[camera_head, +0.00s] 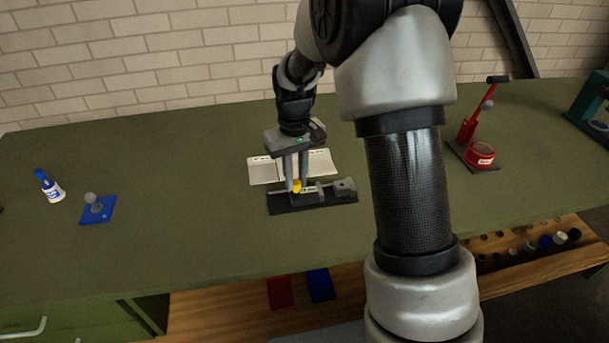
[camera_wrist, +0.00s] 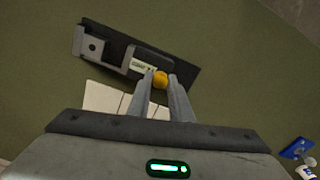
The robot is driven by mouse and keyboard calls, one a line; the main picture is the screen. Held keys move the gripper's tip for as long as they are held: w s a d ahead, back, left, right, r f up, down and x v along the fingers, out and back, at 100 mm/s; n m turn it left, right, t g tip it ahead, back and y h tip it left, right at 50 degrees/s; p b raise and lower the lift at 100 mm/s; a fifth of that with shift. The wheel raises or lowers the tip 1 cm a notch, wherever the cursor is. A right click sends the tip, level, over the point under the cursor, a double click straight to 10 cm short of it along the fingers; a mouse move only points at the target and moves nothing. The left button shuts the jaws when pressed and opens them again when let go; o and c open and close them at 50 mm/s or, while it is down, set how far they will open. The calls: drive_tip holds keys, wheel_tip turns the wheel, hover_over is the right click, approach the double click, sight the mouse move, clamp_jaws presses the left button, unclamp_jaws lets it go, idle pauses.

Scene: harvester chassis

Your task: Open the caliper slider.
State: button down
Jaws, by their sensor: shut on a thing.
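The caliper lies on a dark base plate (camera_head: 312,203) on the green bench, with a grey block (camera_head: 344,187) at its right end in the head view. Its slider has a yellow knob (camera_head: 297,185), which also shows in the wrist view (camera_wrist: 160,80). My gripper (camera_head: 297,183) points down over the caliper and is shut on the yellow knob, one finger on each side. In the wrist view the grey caliper body (camera_wrist: 110,45) lies up and left of the fingertips. The fingers hide part of the slider.
An open white booklet (camera_head: 265,171) lies just behind the caliper. A red lever device (camera_head: 478,150) stands at right. The bench between is clear.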

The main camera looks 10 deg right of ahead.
sight(297, 182)
drive_tip(key=c, duration=1.6)
unclamp_jaws()
drive_tip(key=shift+d, duration=0.15)
drive_tip(key=shift+r, duration=0.1)
wheel_tip(297, 182, up, 17)
drive_tip(key=shift+r+p, duration=0.15)
drive_tip(key=shift+p, duration=0.5)
drive_tip(key=s+d+r+m+t+p, duration=0.1)
drive_tip(key=s+r+t, duration=0.1)
drive_tip(key=s, duration=0.6)
drive_tip(key=s+d+r+m+t+p, duration=0.1)
drive_tip(key=s+r, duration=0.3)
drive_tip(key=s, duration=0.4)
drive_tip(key=s+d+r+m+t+p, duration=0.1)
drive_tip(key=s+r+t+p, duration=0.1)
drive_tip(key=s, duration=0.6)
drive_tip(key=shift+s+d+r+t+p, duration=0.3)
drive_tip(key=shift+s+d+r+p, duration=0.1)
drive_tip(key=shift+r+p, duration=0.25)
